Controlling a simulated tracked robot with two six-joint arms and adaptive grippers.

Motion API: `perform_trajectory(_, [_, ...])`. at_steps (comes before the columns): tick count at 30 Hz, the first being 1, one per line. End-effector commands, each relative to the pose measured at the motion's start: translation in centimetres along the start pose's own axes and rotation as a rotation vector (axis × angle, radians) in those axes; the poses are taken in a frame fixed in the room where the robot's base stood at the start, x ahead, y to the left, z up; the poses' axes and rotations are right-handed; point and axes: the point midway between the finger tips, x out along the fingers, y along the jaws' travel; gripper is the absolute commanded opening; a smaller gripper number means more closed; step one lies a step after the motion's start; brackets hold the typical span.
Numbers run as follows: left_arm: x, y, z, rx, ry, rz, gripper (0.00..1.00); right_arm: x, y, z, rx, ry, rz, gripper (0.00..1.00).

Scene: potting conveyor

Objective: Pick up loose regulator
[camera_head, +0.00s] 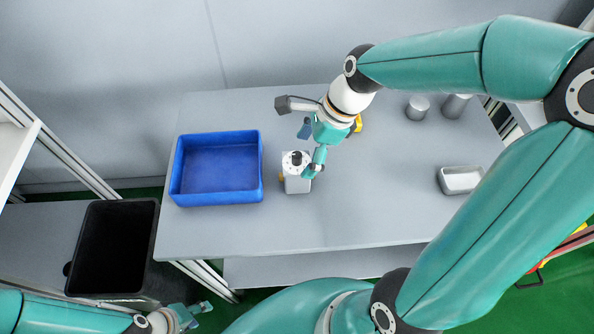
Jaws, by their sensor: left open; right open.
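What looks like the regulator, a round white part with a dark centre (295,159), sits on a small grey block (298,186) near the middle of the table, right of the blue bin. My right gripper (308,151) is open, just right of and above it, with one finger close beside its right side. I cannot tell whether that finger touches it. My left gripper (192,314) is open and empty at the bottom left, below the table's front edge and away from the regulator.
An empty blue bin (262,170) stands left on the grey table (365,215). A small grey tray (463,180) is at the right, and two grey cylinders (417,108) are at the back right. A yellow item (358,123) is partly hidden behind my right wrist. A black bin (154,225) stands left.

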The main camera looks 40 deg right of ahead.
Motion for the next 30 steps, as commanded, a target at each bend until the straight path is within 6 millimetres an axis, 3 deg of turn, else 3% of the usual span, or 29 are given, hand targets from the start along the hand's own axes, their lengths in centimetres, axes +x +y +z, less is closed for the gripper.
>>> perform_trajectory(10, [0.2,-0.1,0.0,0.0,0.0,0.0,0.48,2.8,0.2,0.2,-0.002,0.0,0.003,0.9])
perform_trajectory(18, [0.3,-0.1,0.0,0.0,0.0,0.0,0.48,6.4,0.3,0.6,-0.001,0.001,0.002,0.9])
perform_trajectory(27, [0.3,-0.1,0.0,0.0,0.0,0.0,0.48,6.9,0.3,0.6,-0.002,0.0,-0.001,0.9])
perform_trajectory(30, [0.3,-0.1,0.0,0.0,0.0,0.0,0.48,6.9,0.3,0.6,-0.002,0.0,-0.002,0.75])
